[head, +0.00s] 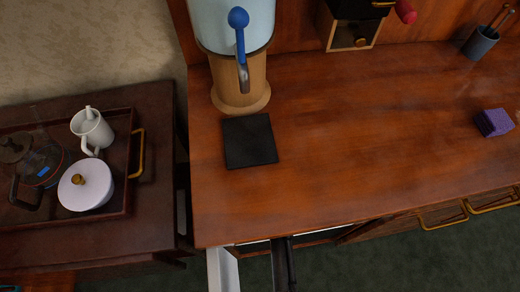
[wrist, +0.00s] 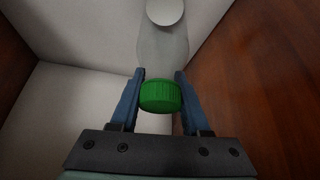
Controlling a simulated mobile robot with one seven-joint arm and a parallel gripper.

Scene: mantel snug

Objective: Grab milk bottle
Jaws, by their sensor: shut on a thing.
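The milk bottle shows in the wrist view mainly as a ribbed green cap (wrist: 160,97). My gripper (wrist: 160,76) has its two blue fingers on either side of the bottle's top, just by the cap, and is shut on it. A pale grey, see-through shape (wrist: 163,48) lies beyond the cap; I cannot tell how much of it is the bottle's body. A white round disc (wrist: 165,11) shows at the top of the wrist view.
White inner walls (wrist: 75,110) and a wooden panel (wrist: 250,70) stand close around my gripper. In the head view, the wooden counter (head: 370,130) bears a dispenser (head: 240,85), a black mat (head: 249,140) and a purple block (head: 494,122). A tray (head: 122,190) with crockery is at left.

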